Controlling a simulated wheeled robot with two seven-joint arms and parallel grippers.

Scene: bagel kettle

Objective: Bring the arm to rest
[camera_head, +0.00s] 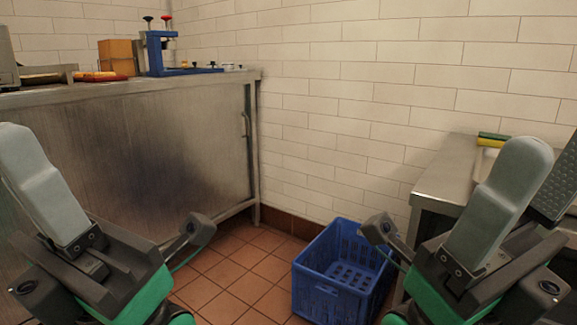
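My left gripper (28,170) is at the left edge of the head view, raised in front of the steel cabinet. Only one grey finger of it shows clearly, so its opening is hidden. My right gripper (540,178) is at the right edge, in front of the steel side table. Its two grey fingers show apart, one with a ribbed inner pad, and nothing is seen between them. Both grippers point upward and are far apart from each other.
A steel cabinet (170,150) on the left bears a blue stand (156,52), an orange-brown box (116,56) and small items. A blue crate (325,298) sits on the tiled floor beside the steel side table (445,178). A yellow-green sponge (490,140) lies at its back.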

